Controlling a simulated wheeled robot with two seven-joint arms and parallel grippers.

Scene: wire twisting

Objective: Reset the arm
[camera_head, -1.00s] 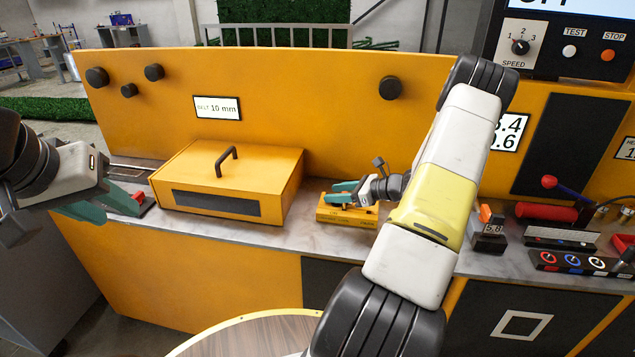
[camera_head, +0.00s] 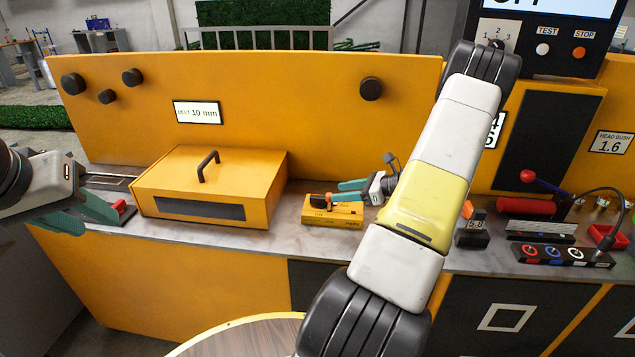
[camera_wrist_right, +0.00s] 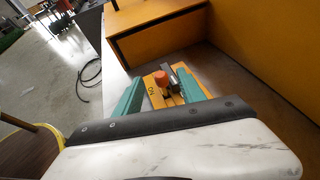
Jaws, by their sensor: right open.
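My right gripper (camera_head: 350,191) has teal fingers and is at the counter, just right of and above a small yellow block (camera_head: 345,218) with a dark part on top. In the right wrist view the fingers (camera_wrist_right: 165,98) are spread apart, with the yellow block (camera_wrist_right: 155,101), its orange knob (camera_wrist_right: 161,79) and a grey metal part (camera_wrist_right: 174,82) ahead between them. Nothing is visibly gripped there. My left gripper (camera_head: 88,212) is at the counter's left end, beside a small red part (camera_head: 121,207); its jaw gap is unclear.
A yellow box with a black handle (camera_head: 215,180) stands between the grippers. A yellow back panel (camera_head: 270,100) rises behind.

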